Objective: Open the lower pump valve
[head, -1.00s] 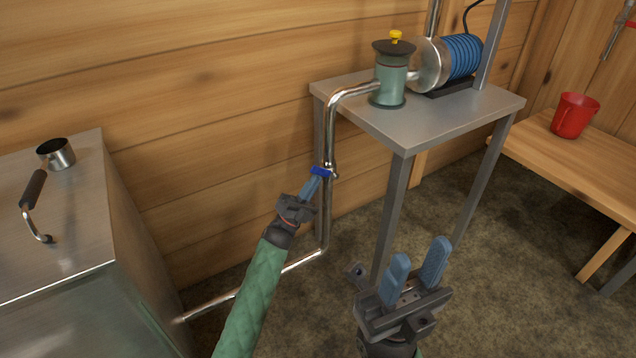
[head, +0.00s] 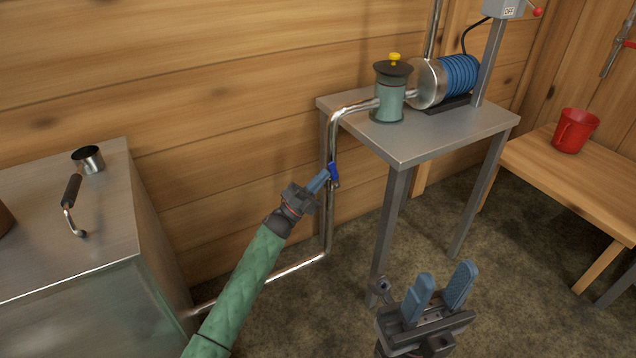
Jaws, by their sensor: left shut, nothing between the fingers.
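The lower pump valve has a small blue handle (head: 334,172) on the vertical steel pipe (head: 329,220) at the left of the metal pump table. The handle stands nearly upright, roughly along the pipe and slightly tilted. My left gripper (head: 325,176) is shut and empty, with its blue fingertips close beside the handle's left side. I cannot tell whether they touch it. My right gripper (head: 443,276) is open and empty, low in front of the table, away from the valve.
The metal table (head: 430,138) carries a green filter housing (head: 390,100) and a blue-ribbed pump (head: 460,75).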

